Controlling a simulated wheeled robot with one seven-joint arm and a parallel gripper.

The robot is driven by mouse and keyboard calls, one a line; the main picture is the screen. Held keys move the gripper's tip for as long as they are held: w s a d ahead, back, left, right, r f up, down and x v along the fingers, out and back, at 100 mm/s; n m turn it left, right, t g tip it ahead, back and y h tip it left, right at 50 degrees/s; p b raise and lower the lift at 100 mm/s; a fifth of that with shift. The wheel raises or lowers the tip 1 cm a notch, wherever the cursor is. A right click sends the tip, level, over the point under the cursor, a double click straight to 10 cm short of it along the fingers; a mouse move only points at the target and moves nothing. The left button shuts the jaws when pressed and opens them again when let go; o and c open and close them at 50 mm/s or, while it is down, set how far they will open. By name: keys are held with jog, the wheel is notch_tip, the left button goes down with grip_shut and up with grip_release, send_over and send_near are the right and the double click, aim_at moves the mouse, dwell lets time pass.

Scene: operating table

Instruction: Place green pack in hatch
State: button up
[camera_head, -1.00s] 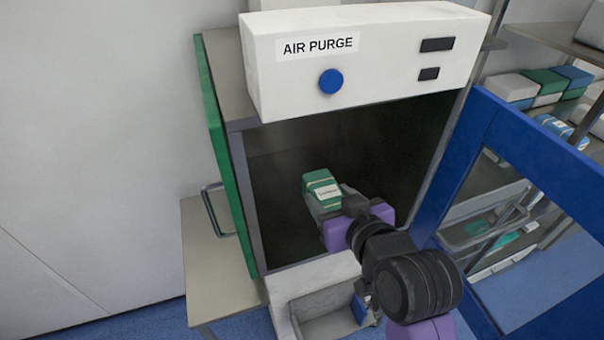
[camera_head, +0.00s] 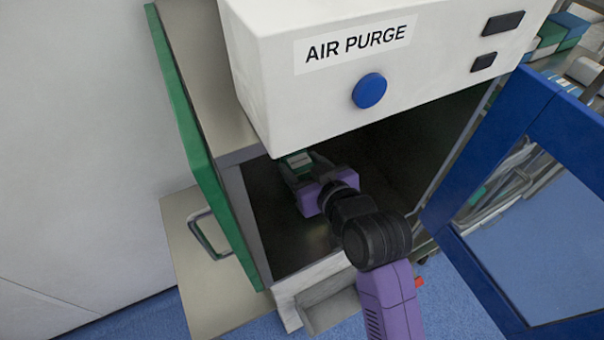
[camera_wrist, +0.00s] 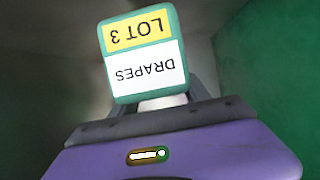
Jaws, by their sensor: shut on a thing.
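The green pack (camera_head: 297,162) is inside the hatch (camera_head: 262,205), in its dark interior below the white AIR PURGE housing. In the wrist view the pack (camera_wrist: 143,50) shows a yellow LOT 3 band and a white DRAPES label, upside down. My gripper (camera_head: 302,174) reaches in through the open front and is shut on the pack. The pack's underside is hidden, so I cannot tell whether it touches the hatch floor. The housing hides the upper back of the interior.
A blue-framed glass door (camera_head: 520,190) stands open at the right. A green door (camera_head: 190,130) with a metal handle is on the left side. A blue button (camera_head: 369,91) is on the housing above the opening. Packs lie on a shelf at the upper right.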

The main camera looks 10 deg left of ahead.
jog(key=shift+f, duration=1.8)
jog(key=shift+f, duration=0.15)
jog(key=o, duration=1.7)
jog(key=shift+c, duration=0.2)
jog(key=v, duration=1.2)
jog(key=shift+b, duration=0.4)
